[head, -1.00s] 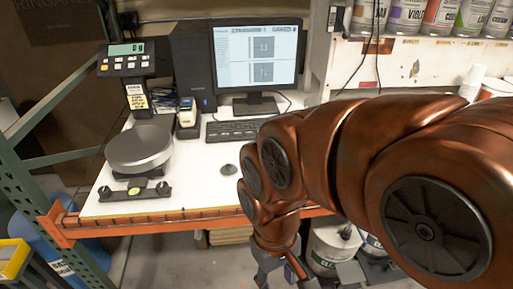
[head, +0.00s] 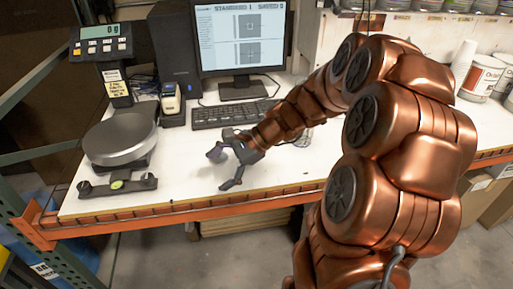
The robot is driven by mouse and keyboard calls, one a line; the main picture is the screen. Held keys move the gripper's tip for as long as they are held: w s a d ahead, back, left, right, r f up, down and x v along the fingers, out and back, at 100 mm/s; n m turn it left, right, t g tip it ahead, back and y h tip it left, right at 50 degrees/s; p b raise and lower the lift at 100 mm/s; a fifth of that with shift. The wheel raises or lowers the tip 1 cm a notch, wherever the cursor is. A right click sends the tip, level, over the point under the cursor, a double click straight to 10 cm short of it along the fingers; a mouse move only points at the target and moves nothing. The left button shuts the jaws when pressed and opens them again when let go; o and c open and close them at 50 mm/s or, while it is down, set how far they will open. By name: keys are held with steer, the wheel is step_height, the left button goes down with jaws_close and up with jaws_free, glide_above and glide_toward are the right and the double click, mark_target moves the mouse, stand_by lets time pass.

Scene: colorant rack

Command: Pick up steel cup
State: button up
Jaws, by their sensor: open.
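My gripper (head: 223,168) is over the white worktop (head: 185,178), near its front edge and in front of the keyboard. The arm covers the right part of the worktop.
A scale with a round plate (head: 120,138) and a display (head: 102,43) stands at left. Behind are a keyboard (head: 225,113), monitor (head: 241,35) and black computer tower (head: 175,45). White cups (head: 463,62) and tubs (head: 481,77) stand at right. The worktop between scale and gripper is clear.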

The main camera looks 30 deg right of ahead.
steer(key=w+d+m+t, duration=0.1)
steer(key=d, duration=0.2)
steer(key=w+d+f+m+t, duration=0.1)
steer(key=w+d+m, duration=0.1)
steer(key=w+d+m+t, duration=0.1)
steer(key=d, duration=0.2)
steer(key=shift+w+d+f+m+b, duration=0.2)
steer(key=shift+d+f+m+b, duration=0.1)
steer(key=shift+d+m+b, duration=0.1)
steer(key=d+m+t, duration=0.1)
steer(key=d+m, duration=0.1)
steer(key=d, duration=0.2)
steer(key=w+d+f+m+t+h, duration=0.1)
steer(key=d+m+t, duration=0.1)
steer(key=d, duration=0.3)
steer(key=w+d+f+m+t+h, duration=0.1)
steer(key=d+m, duration=0.2)
steer(key=d, duration=0.2)
steer(key=shift+f+b, duration=0.25)
steer(key=shift+b, duration=0.15)
steer(key=shift+p+x, duration=0.3)
steer(key=shift+x, duration=1.05)
steer(key=shift+w+a+f+p, duration=0.3)
steer(key=shift+w+a+f, duration=0.2)
steer(key=shift+w+f, duration=0.35)
steer(key=shift+w+a+f+p, duration=0.3)
steer(key=shift+w+a+f, duration=0.15)
steer(key=shift+w+f, duration=0.4)
steer(key=shift+r, duration=0.15)
steer(key=c, duration=1.4)
